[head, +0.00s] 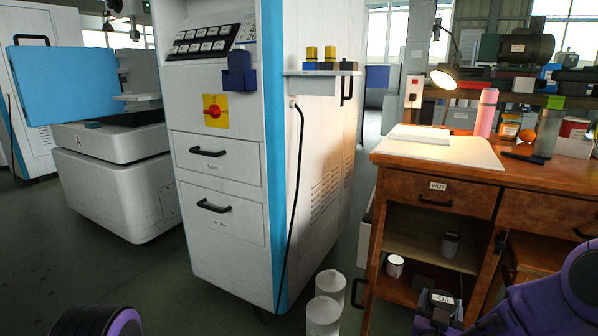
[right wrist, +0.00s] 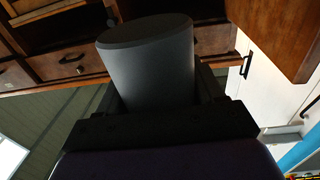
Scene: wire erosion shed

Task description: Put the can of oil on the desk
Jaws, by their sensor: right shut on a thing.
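My right gripper (head: 437,312) is low at the right in the head view, in front of the desk's open shelf and below desk-top height. It is shut on a dark can with a white label reading OIL (head: 442,299). In the right wrist view the can of oil (right wrist: 150,62) is a dark grey cylinder between the fingers. The wooden desk (head: 540,174) stands at the right with drawers below its top. Of my left arm only a rounded dark and purple part shows at the bottom left; the left gripper is not in view.
A pale board (head: 464,146), a lamp (head: 443,77), a pink bottle (head: 484,113), an orange (head: 526,136) and a green-lidded bottle (head: 549,127) are on the desk. A white mug (head: 395,266) and dark container (head: 450,244) are on the open shelf. White cylinders (head: 324,314) stand left of the desk.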

